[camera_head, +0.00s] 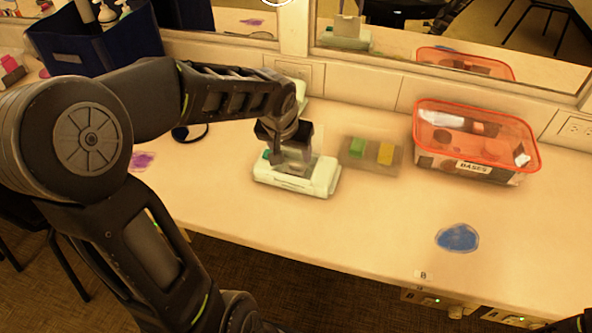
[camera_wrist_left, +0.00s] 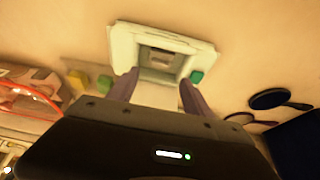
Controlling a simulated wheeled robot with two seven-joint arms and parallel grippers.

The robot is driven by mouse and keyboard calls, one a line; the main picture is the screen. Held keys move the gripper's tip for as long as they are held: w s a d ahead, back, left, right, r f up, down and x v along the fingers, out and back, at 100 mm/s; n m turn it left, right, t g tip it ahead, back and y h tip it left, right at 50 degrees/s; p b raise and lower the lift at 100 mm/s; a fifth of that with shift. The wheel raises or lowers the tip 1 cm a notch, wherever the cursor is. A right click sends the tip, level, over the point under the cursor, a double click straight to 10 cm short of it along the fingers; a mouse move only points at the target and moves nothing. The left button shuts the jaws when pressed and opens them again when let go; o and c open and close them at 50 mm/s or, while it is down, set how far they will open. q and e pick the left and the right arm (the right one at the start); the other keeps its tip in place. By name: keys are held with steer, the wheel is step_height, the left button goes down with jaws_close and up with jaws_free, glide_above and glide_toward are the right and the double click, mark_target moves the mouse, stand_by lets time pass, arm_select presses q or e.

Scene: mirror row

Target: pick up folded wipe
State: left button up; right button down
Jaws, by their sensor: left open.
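A pale green-white wipe box (camera_head: 325,180) stands on the counter, with a teal button at its side. It also shows in the left wrist view (camera_wrist_left: 122,42), with a slot in its top. My left gripper (camera_head: 290,160) points down over the box. Its two fingers (camera_wrist_left: 160,84) are apart, and a pale upright piece (camera_wrist_left: 157,95), seemingly the folded wipe, shows between them. I cannot tell whether the fingers touch it. In the head view the gripper mostly hides the wipe. My right gripper is not in view.
A tray (camera_head: 372,160) with a green and a yellow block sits right of the box. A clear, red-rimmed bin (camera_head: 476,140) labelled BASES is farther right. A blue patch (camera_head: 457,238) lies near the front edge. A dark blue caddy (camera_head: 95,40) stands back left. Mirrors line the back.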

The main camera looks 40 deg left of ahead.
mark_target(296, 164)
arm_select(q)
steer(key=shift+x, duration=1.3)
steer(key=shift+x, duration=2.65)
steer(key=c, duration=1.1)
step_height(296, 164, up, 10)
